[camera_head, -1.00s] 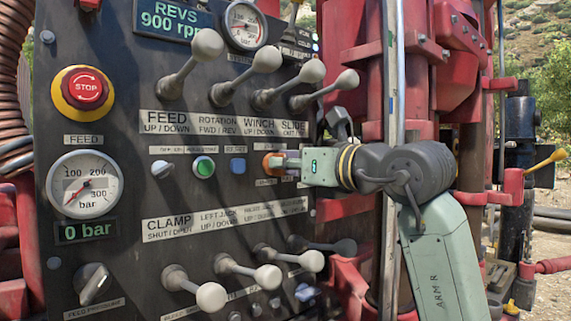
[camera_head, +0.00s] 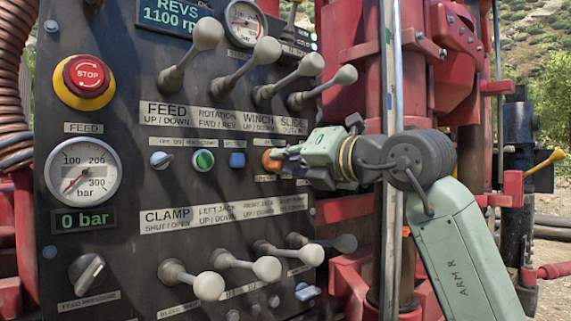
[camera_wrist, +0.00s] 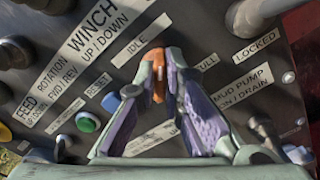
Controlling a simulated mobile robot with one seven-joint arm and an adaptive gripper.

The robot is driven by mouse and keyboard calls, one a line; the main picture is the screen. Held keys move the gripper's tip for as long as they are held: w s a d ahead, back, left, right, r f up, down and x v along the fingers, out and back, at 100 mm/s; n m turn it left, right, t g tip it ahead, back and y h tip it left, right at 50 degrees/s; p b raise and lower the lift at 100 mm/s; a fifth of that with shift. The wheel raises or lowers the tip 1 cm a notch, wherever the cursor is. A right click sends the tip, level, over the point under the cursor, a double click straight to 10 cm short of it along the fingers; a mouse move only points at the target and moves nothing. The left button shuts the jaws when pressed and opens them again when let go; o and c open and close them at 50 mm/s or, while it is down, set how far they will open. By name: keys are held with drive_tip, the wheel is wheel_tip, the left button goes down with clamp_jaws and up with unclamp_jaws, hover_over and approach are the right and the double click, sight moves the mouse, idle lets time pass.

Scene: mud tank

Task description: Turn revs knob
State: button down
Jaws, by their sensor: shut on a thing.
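The orange revs knob (camera_head: 270,160) sits on the dark control panel, right of the blue reset button. In the wrist view the knob (camera_wrist: 154,68) shows between the fingertips, between the IDLE and FULL labels. My gripper (camera_head: 278,155) reaches in from the right and is shut on the knob. In the wrist view its two purple-padded fingers (camera_wrist: 158,85) close around the knob. The green REVS display (camera_head: 168,13) at the top reads 1100 rpm, its last letter hidden behind a lever.
Grey-knobbed levers (camera_head: 267,50) stick out above, and more levers (camera_head: 267,268) stick out below. A red stop button (camera_head: 89,76), a pressure gauge (camera_head: 84,172) and a green button (camera_head: 203,160) are on the left. A steel pole (camera_head: 390,70) and red machinery stand at the right.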

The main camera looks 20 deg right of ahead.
drive_tip(key=shift+m, duration=0.4)
drive_tip(key=c, duration=1.7)
unclamp_jaws()
drive_tip(key=v, duration=1.2)
